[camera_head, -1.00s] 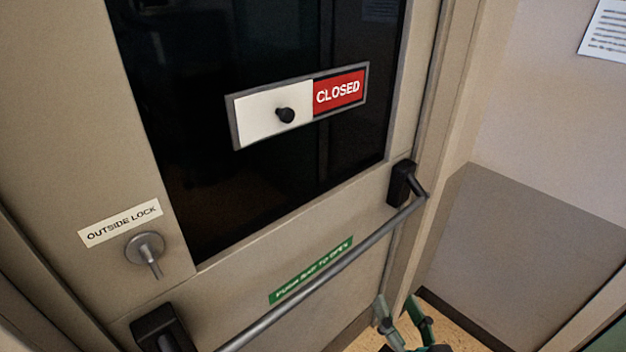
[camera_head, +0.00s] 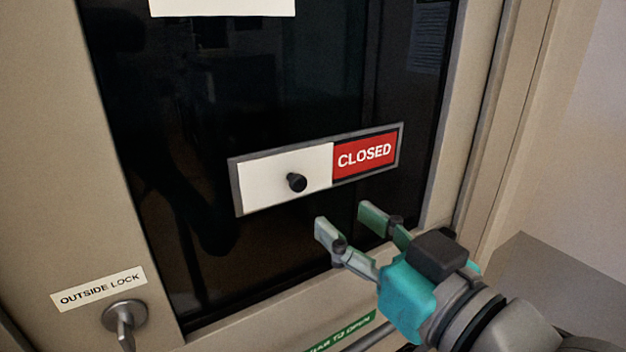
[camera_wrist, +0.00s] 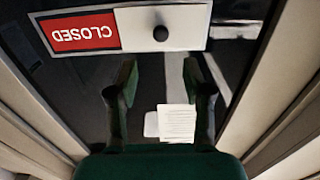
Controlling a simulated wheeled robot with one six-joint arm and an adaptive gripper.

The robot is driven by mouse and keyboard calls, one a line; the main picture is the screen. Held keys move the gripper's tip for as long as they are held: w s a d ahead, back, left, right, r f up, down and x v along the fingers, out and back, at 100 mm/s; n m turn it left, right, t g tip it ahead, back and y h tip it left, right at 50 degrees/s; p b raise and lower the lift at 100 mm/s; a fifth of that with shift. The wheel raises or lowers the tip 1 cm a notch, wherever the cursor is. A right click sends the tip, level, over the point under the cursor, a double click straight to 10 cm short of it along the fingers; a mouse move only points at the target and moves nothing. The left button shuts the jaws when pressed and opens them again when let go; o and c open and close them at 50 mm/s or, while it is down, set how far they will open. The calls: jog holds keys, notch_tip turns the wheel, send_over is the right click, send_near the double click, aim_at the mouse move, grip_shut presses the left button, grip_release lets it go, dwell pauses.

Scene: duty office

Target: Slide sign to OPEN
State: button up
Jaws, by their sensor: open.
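The sliding sign (camera_head: 236,187) is a grey frame on the dark door window. Its white slider plate (camera_head: 262,180) covers the left half, and the red CLOSED panel (camera_head: 364,155) shows on the right. A black knob (camera_head: 297,183) sticks out from the plate. My gripper (camera_head: 346,222) is open and empty, below and right of the knob and apart from the sign. In the wrist view the picture is upside down: the knob (camera_wrist: 160,33) is beyond the fingers, near the middle, and the CLOSED panel (camera_wrist: 80,32) is to the left.
A lock handle (camera_head: 124,318) sits under the OUTSIDE LOCK label (camera_head: 98,289) at lower left. A green push-bar label (camera_head: 342,335) is on the door below the window. A white paper (camera_head: 222,6) is at the top of the window. The glass around the sign is clear.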

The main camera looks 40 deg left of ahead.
aim_at(300, 184)
jog(key=x, duration=1.1)
jog(key=shift+s, duration=0.15)
grip_shut()
